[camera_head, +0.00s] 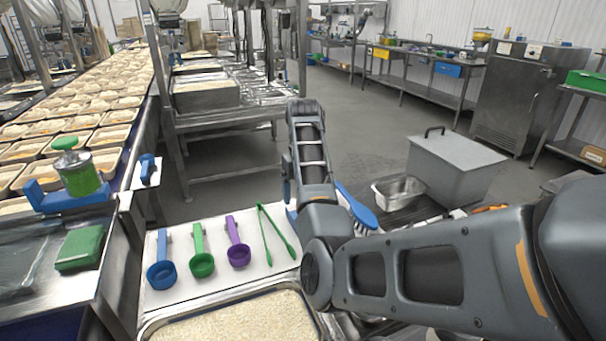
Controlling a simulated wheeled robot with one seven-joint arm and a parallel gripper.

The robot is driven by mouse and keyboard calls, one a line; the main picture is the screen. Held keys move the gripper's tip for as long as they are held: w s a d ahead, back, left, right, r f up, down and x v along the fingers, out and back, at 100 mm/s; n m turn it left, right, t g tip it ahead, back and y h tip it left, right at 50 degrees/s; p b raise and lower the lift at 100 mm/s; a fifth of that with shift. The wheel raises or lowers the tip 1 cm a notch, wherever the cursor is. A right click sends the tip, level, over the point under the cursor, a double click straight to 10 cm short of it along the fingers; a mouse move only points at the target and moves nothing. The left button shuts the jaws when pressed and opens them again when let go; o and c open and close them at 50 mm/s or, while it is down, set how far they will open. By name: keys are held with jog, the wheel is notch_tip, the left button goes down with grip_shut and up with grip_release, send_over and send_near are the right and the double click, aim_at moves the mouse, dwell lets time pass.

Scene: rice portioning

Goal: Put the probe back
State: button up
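No probe can be made out with certainty. A small blue item (148,168) stands on a pale plate at the conveyor's edge; it may be the probe or its holder, but it is too small to tell. My arm crosses the right and middle of the view and its forearm rises in front of the bench. My gripper is hidden behind my own arm, so what it holds, if anything, does not show.
A white board (215,275) bears blue (161,270), green (201,262) and purple (238,253) scoops and green tongs (277,236). A rice tray (160,324) is in front. A green canister (80,178) and green block (80,248) stand left. A metal pan (398,190) and grey lidded box (455,165) stand right.

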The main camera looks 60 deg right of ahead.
jog(key=shift+r, duration=2.45)
